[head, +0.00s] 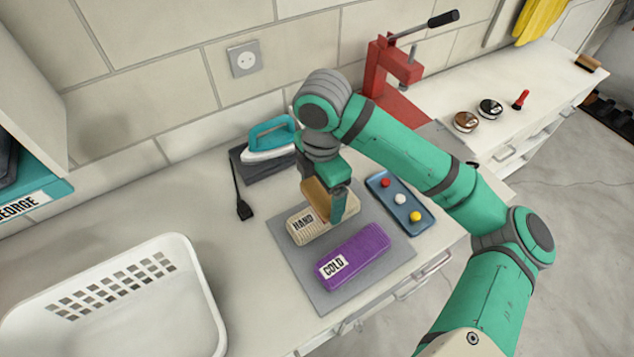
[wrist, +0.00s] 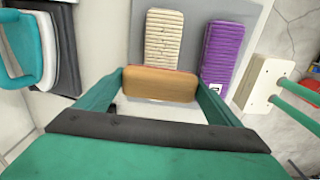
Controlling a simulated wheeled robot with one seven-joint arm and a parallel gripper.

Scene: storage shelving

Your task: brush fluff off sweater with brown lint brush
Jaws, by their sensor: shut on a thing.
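My gripper (head: 326,207) is shut on the brown lint brush (head: 315,194), which also shows between both fingers in the wrist view (wrist: 160,84). A cream ribbed folded sweater (head: 317,233) with a HAND label lies on a grey mat (head: 387,256). The brush is at the sweater's upper side in the head view; I cannot tell whether they touch. In the wrist view, the cream sweater (wrist: 162,38) lies beyond the brush. A purple folded sweater (head: 358,251) with a COLD label lies beside it. No fluff can be made out on either sweater.
A blue tray (head: 397,190) with red, white and yellow balls stands right of the mat. A teal iron (head: 270,138) stands behind on a dark base. A white basket (head: 205,305) is at left, a red press (head: 374,72) at the back. Counter between basket and mat is clear.

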